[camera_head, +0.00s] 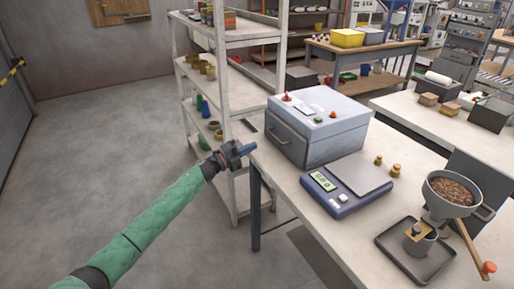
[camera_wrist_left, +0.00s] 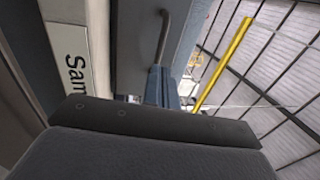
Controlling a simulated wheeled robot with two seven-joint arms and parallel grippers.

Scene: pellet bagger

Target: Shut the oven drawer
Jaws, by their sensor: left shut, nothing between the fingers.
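The oven (camera_head: 335,138) is a grey-blue box on the near bench, with coloured knobs on top. Its drawer front (camera_head: 283,140), with a bar handle, faces left. No clear gap shows between this front and the body in the head view. My left gripper (camera_head: 248,149) is left of the drawer front, near the bench's edge, with its blue fingers shut and empty. In the left wrist view, the fingers (camera_wrist_left: 163,87) are near the end of a grey bar handle (camera_wrist_left: 163,38); I cannot tell whether they touch. My right gripper is out of view.
A blue scale (camera_head: 345,188) with brass weights beside it stands right of the oven. A pellet hopper (camera_head: 452,192) and a dark tray (camera_head: 415,265) are further right. A white shelf rack (camera_head: 222,110) stands behind my left gripper. The floor to the left is clear.

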